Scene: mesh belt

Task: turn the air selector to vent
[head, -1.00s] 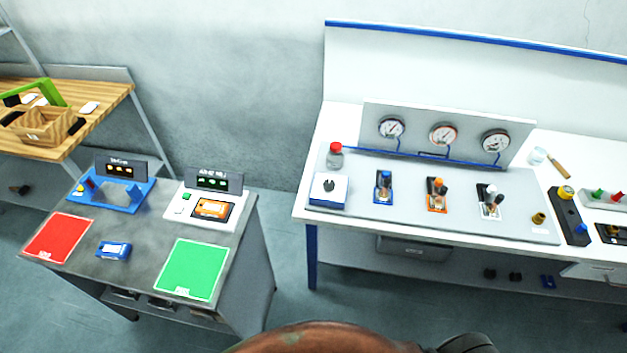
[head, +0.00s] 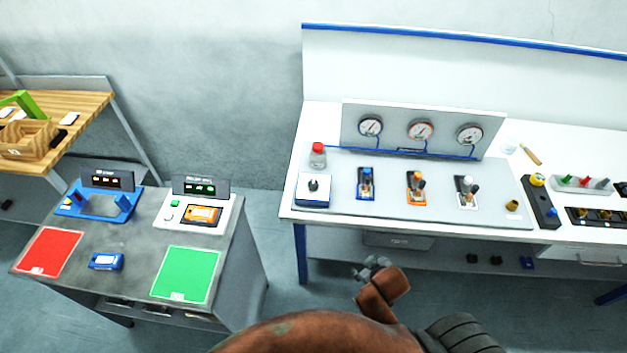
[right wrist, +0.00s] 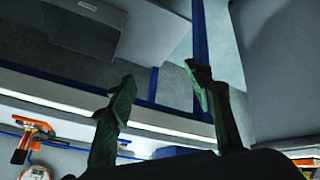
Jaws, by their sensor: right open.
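A white box with a blue base and a black knob on top (head: 313,190), which looks like the air selector, stands at the left end of the grey panel board on the white bench. Its markings are too small to read. My right gripper (head: 371,268) is below and in front of the bench's front edge, right of the box and well apart from it. In the right wrist view its two dark green fingers (right wrist: 160,85) are spread with nothing between them. My left gripper is not in view.
Blue (head: 366,185), orange (head: 416,190) and white (head: 467,192) lever valves stand right of the box, with gauges (head: 421,131) behind. A red-capped bottle (head: 318,156) stands just behind the box. A grey test table (head: 135,240) is at left, with floor between.

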